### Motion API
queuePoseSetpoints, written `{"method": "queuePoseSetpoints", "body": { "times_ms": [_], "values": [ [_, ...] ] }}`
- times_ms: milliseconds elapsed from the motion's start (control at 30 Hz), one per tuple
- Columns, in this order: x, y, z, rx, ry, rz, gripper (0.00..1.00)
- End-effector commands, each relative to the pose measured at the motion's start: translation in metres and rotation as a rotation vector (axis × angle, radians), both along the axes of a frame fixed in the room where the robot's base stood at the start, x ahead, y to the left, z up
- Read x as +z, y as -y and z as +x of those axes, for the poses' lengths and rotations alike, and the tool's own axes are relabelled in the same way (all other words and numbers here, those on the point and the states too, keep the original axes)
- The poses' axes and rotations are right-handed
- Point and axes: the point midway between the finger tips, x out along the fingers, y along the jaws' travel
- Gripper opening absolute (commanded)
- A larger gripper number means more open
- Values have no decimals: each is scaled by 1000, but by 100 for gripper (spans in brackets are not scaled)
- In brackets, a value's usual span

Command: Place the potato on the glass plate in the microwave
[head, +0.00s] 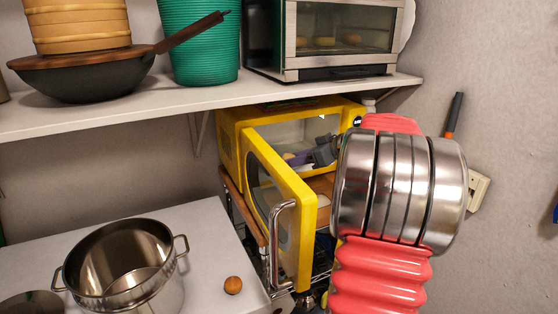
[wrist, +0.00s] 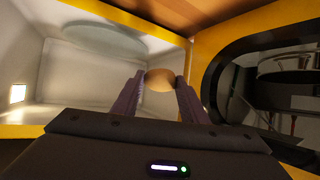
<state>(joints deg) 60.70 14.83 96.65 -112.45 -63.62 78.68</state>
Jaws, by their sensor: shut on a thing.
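The yellow microwave (head: 228,118) stands under the shelf with its door (head: 304,235) swung open. My gripper (head: 300,158) reaches into its opening, partly hidden by my arm. In the wrist view my gripper (wrist: 160,88) is shut on a rounded brown potato (wrist: 160,76), held between the two purple fingers. The round glass plate (wrist: 103,38) lies inside the lit cavity, at the upper left of the wrist view. The potato appears apart from the plate, to its lower right in that picture.
The open door stands close to the left of my arm. A steel pot (head: 125,265) and a small round brown item (head: 233,285) are on the white counter (head: 195,225). Above, the shelf (head: 215,105) holds a wok (head: 85,78), green basket (head: 200,40) and toaster oven (head: 335,40).

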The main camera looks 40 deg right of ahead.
Motion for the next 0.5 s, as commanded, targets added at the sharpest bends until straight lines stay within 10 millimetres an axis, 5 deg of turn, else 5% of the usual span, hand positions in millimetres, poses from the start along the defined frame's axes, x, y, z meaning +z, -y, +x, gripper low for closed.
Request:
{"method": "queuePoseSetpoints", "body": {
  "times_ms": [500],
  "values": [
    [0, 28, 88, 0, 0, -1, 17]
  ]
}}
